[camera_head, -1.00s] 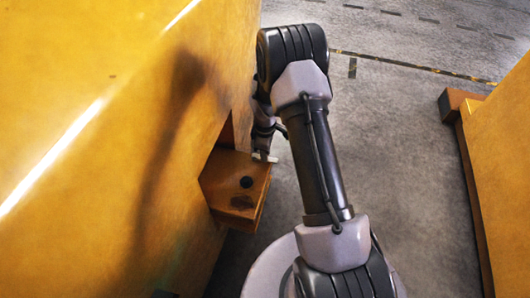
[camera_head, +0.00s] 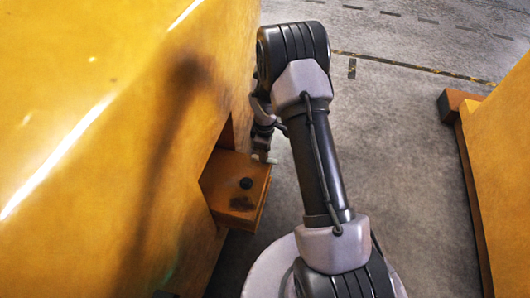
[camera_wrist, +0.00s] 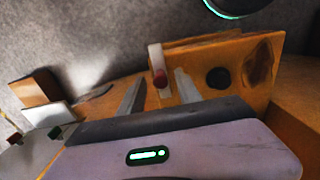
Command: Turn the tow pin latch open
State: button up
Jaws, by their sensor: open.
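The orange tow block (camera_head: 224,170) juts from the yellow casting's side, with a round black knob (camera_head: 246,183) on its top. In the wrist view, the block (camera_wrist: 243,57) also carries the black knob (camera_wrist: 218,78). A small pale lever with a red end (camera_wrist: 157,60), seemingly the latch, stands left of the knob. My gripper (camera_wrist: 160,77) is open, its two grey fingers on either side of the lever's red end in the picture. I cannot tell whether they touch it. In the head view my arm mostly hides the gripper, beside the block's far edge.
The large yellow casting (camera_head: 110,130) fills the left, close to my arm. Another yellow casting (camera_head: 505,150) with a brown edge stands at the right. Grey floor (camera_head: 415,130) between them is open, with a striped line across its far part.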

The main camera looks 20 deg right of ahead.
notch_tip(320, 180, up, 16)
jog(key=p, duration=0.4)
jog(key=shift+p, duration=0.35)
jog(key=shift+r, duration=0.1)
jog(key=s+a+r+m+t+b, duration=0.1)
jog(key=s+a+r+m+t, duration=0.2)
jog(key=r, duration=0.6)
jog(key=s+a+r+m+b, duration=0.2)
jog(key=s+a+r+m, duration=0.25)
jog(key=r, duration=0.35)
jog(key=s+a+r+m+t+y, duration=0.1)
jog(key=s+a+r+m, duration=0.1)
jog(key=s, duration=0.6)
jog(key=s+a+r+m+t+y+b, duration=0.1)
jog(key=s+a+r+m, duration=0.2)
jog(key=s, duration=0.6)
jog(key=shift+a+m+t, duration=0.4)
jog(key=shift+a+m, duration=0.2)
jog(key=shift+m, duration=0.45)
